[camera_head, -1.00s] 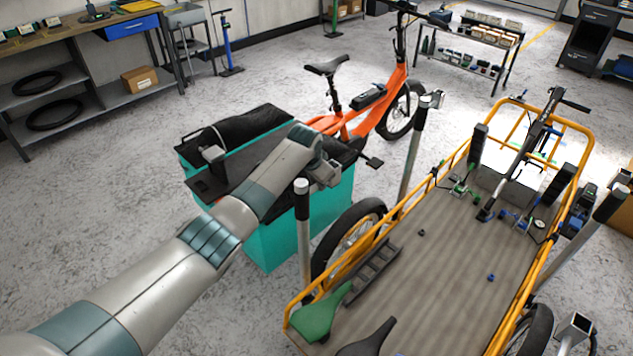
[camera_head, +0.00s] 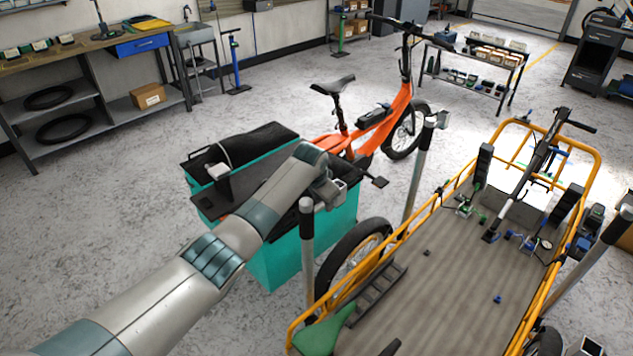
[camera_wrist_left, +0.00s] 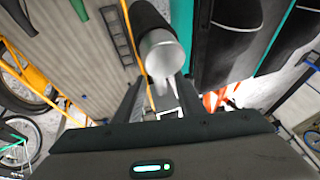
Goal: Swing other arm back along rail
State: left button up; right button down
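A yellow rail (camera_head: 385,247) runs along the left side of the cargo bed (camera_head: 425,300). A second grey post (camera_head: 418,170) stands upright farther along this rail. My right gripper is not in view.
An orange bike (camera_head: 375,130) stands behind the teal box. Tools and a handlebar stem (camera_head: 520,185) are at the bed's far end. A green saddle (camera_head: 322,335) lies at its near left corner. A workbench (camera_head: 90,55) stands at left. Open floor (camera_head: 110,220) lies left of the box.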

pick_arm(q)
jog(key=shift+s+a+r, duration=0.1)
jog(key=shift+s+r, duration=0.1)
jog(key=shift+r, duration=0.4)
jog(key=b+v, duration=0.3)
jog(key=v, duration=1.2)
jog(key=shift+s+r, duration=0.15)
jog(key=shift+r, duration=0.1)
jog(key=shift+a+f, duration=0.1)
jog(key=shift+a, duration=0.05)
